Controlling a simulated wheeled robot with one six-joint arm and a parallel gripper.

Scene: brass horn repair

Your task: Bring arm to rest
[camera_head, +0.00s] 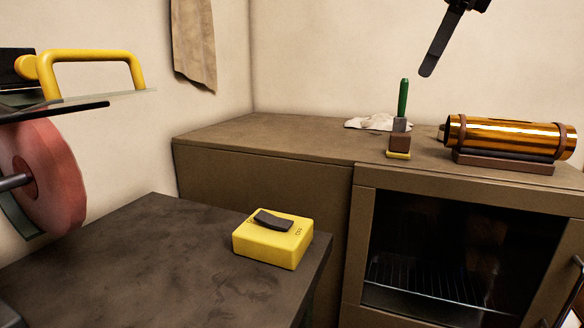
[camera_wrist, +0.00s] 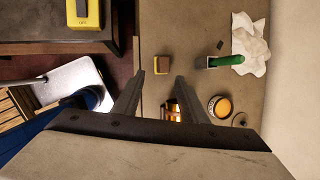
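My gripper (camera_head: 437,52) hangs at the top right of the head view, in the air above the counter. Only one dark finger shows clearly there. In the wrist view the two fingers (camera_wrist: 160,79) stand well apart with nothing held between them. The rest of my arm is mostly out of view in the head view. Below the gripper is the brown counter (camera_head: 270,135), which bears a brass cylinder (camera_head: 505,136) on a dark cradle, a small brown block with a yellow base (camera_head: 399,145) and a green-handled tool (camera_head: 403,98).
A white cloth (camera_head: 368,123) lies at the back of the counter. A yellow switch box (camera_head: 273,240) sits on the dark bench, near a red wheel (camera_head: 50,172) with a yellow-handled guard (camera_head: 95,57). A dark-windowed oven (camera_head: 440,240) is under the counter. A round tin (camera_wrist: 220,106) shows in the wrist view.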

